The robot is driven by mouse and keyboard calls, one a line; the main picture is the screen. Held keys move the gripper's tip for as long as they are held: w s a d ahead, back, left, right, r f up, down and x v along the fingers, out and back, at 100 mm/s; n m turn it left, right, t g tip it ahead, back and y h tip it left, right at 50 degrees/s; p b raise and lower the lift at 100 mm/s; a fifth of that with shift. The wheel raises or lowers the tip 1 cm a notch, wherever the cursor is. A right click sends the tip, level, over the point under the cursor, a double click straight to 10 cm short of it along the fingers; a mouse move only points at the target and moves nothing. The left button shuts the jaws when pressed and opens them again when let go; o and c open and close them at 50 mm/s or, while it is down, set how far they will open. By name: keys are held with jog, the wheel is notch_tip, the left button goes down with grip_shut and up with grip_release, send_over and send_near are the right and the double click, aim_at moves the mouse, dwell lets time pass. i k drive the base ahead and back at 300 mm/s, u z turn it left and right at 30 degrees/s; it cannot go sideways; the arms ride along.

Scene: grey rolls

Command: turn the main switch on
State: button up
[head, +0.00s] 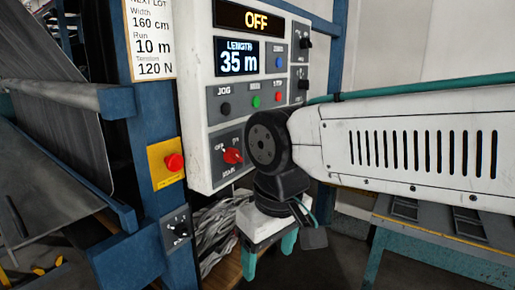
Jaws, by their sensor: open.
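The main switch (232,156) is a red rotary knob on a dark plate, low on the white control panel (198,160). Its handle lies slanted; small lettering around it is hard to read, and my arm's dark joint is close to the right of the plate. The display (256,20) at the panel's top reads OFF in yellow. My gripper (269,257) hangs below the panel, lower right of the switch, pointing down. Its two teal fingers are apart with nothing seen between them. It does not touch the switch.
A red emergency-type button (174,162) on a yellow box and a black dial (178,226) sit on the blue post left of the panel. A length display (238,60) reads 35 m. A teal-framed bench (430,236) stands right.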

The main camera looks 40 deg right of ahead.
aim_at(231, 156)
jog(key=k, duration=1.25)
jog(key=z, duration=0.85)
jog(key=i, duration=0.8)
jog(key=z, duration=0.25)
